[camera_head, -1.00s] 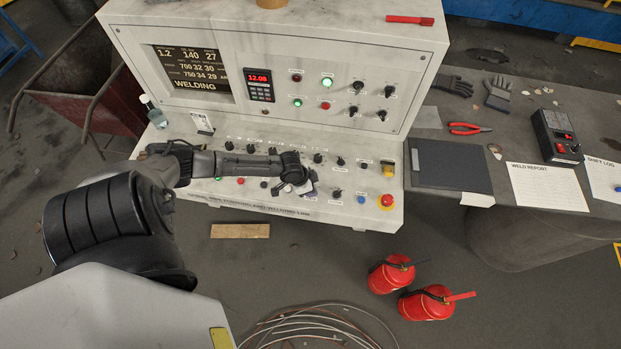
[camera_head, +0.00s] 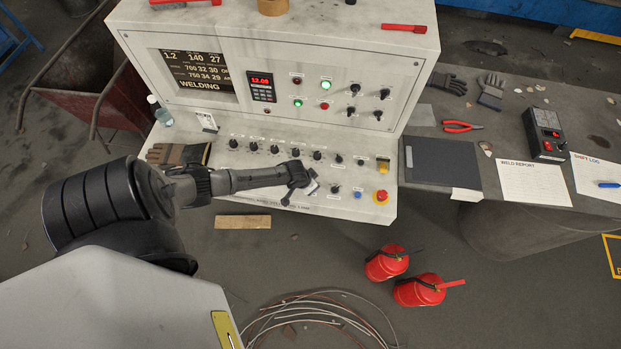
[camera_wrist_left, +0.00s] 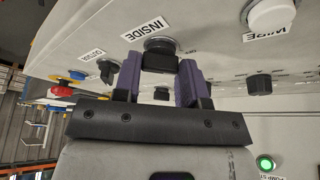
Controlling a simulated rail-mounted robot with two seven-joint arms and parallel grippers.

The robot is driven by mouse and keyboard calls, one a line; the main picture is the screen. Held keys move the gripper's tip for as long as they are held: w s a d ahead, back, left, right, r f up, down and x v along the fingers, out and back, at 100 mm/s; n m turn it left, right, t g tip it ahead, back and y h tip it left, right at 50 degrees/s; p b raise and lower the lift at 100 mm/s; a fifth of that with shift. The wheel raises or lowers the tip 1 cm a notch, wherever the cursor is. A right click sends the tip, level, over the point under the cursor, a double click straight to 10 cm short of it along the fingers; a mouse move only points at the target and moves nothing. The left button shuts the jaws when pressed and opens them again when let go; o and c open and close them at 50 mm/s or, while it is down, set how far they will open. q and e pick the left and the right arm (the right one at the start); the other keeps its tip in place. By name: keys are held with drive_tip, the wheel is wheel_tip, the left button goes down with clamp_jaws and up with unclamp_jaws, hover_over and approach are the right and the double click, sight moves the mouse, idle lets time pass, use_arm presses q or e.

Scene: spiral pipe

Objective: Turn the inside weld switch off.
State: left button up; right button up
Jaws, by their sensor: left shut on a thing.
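The inside weld switch (camera_wrist_left: 160,46) is a dark knob on the sloped console panel, under a white INSIDE label (camera_wrist_left: 147,28). My left gripper (camera_wrist_left: 158,72) has its two purple fingers on either side of this knob and is shut on it. In the head view my left gripper (camera_head: 305,186) is at the lower part of the console desk and hides the switch there. The knob's exact pointing direction is hard to tell. The OUTSIDE knob (camera_wrist_left: 107,71) is to its left in the wrist view. My right gripper is not in view.
A row of black knobs (camera_head: 275,149) runs above my gripper. A blue button (camera_head: 358,192) and a red emergency stop (camera_head: 381,196) are to its right. A white button (camera_wrist_left: 272,14) is near the WIRE label. Fire extinguishers (camera_head: 386,264) and coiled cable (camera_head: 310,318) lie on the floor.

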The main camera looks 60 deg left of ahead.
use_arm(q)
drive_tip(key=o, duration=0.9)
drive_tip(key=shift+s+r, duration=0.2)
drive_tip(key=shift+r, duration=0.3)
drive_tip(key=p+v, duration=0.1)
drive_tip(key=v, duration=1.1)
drive_tip(key=shift+s+d+r, duration=0.15)
drive_tip(key=shift+s+r, duration=0.05)
drive_tip(key=shift+r, duration=0.15)
